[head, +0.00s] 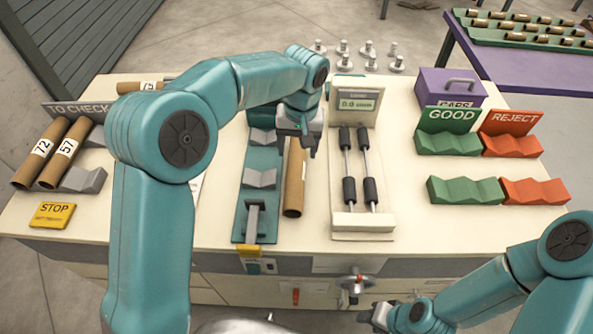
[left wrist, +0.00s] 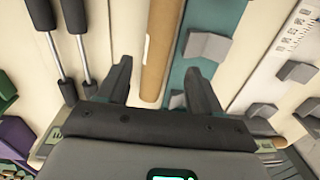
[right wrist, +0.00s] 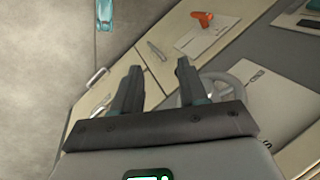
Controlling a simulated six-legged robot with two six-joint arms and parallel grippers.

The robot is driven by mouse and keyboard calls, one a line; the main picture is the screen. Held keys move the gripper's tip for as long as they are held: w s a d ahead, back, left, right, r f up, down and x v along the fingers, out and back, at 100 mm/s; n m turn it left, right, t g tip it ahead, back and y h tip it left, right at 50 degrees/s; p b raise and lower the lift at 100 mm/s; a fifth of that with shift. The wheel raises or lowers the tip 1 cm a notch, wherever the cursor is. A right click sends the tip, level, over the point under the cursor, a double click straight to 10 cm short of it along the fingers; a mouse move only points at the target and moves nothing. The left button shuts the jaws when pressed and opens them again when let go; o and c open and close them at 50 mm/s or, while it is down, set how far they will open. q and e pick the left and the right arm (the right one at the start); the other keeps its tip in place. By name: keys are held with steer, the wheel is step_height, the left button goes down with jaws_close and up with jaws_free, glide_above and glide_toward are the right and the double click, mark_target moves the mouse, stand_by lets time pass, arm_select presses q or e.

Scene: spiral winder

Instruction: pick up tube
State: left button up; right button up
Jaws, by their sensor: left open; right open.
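A brown cardboard tube (head: 293,190) lies on the bench top, beside the teal fixture and left of the scale with black rollers. In the left wrist view the tube (left wrist: 160,45) runs away between the fingertips. My left gripper (head: 303,146) is open and empty above the tube's far part, which it partly hides; no contact is visible. My right gripper (head: 372,312) is open and empty, low in front of the bench. Two more tubes, 72 (head: 40,153) and 57 (head: 66,153), rest in the TO CHECK rack at the left.
The teal fixture (head: 247,212) with grey V-blocks stands left of the tube. The scale (head: 362,222) stands right of it. Green GOOD (head: 449,142) and red REJECT (head: 512,145) racks are empty at the right. A purple CAPS box (head: 440,88) stands behind. A yellow STOP sign (head: 52,215) lies front left.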

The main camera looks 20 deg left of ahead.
arm_select(q)
glide_above(296, 171)
steer(key=f, duration=0.5)
steer(key=shift+s+a+f, duration=0.1)
steer(key=shift+s+f, duration=0.15)
steer(key=shift+f, duration=0.1)
steer(key=shift+s+d+f+p, duration=0.2)
steer(key=shift+s+f+p, duration=0.05)
steer(key=shift+f+p, duration=0.1)
steer(key=f, duration=0.2)
steer(key=w+f+p, duration=0.1)
steer(key=f, duration=0.2)
steer(key=shift+w+a+p, duration=0.1)
steer(key=shift+a+p, duration=0.1)
steer(key=shift+p, duration=0.1)
steer(key=shift+s+d, duration=0.1)
steer(key=shift+s, duration=0.1)
steer(key=shift+w+f, duration=0.15)
steer(key=c, duration=0.8)
steer(key=shift+c, duration=0.7)
